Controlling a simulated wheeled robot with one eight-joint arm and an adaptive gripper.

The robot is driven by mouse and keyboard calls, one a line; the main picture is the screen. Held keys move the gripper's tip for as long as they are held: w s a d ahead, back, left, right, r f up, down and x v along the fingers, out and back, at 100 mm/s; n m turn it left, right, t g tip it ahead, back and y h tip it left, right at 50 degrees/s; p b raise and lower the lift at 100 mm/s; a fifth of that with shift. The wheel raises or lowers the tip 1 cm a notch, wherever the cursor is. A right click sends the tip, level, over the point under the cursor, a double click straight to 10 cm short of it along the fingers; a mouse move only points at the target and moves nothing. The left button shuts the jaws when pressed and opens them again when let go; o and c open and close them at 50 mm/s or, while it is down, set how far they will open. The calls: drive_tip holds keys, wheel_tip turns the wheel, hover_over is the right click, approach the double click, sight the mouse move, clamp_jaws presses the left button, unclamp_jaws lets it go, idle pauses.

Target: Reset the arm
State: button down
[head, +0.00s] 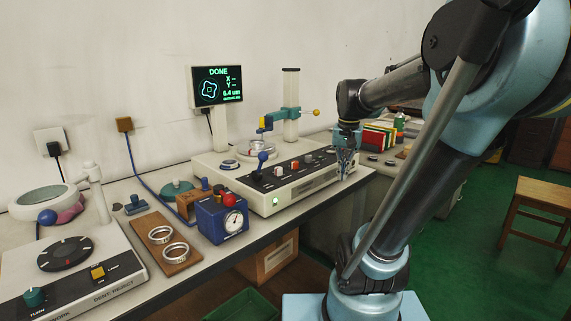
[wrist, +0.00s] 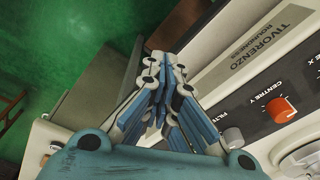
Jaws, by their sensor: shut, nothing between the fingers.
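My gripper (head: 346,163) hangs at the right front end of the roundness tester (head: 300,187), at the end of my blue and black arm. Its fingers are together with nothing between them. In the wrist view my gripper (wrist: 167,62) points toward the edge of the tester (wrist: 255,60), beside its nameplate and an orange knob (wrist: 281,110). I cannot tell whether the fingertips touch the casing.
The screen (head: 217,85) reads DONE. A wooden stool (head: 538,200) stands on the green floor (head: 480,245), which has open room at the right.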

drive_tip(key=s+f+n+t, duration=0.1)
drive_tip(key=s+f+n, duration=0.3)
drive_tip(key=s+f, duration=1)
drive_tip(key=shift+d+f, duration=0.15)
drive_tip(key=shift+f, duration=0.1)
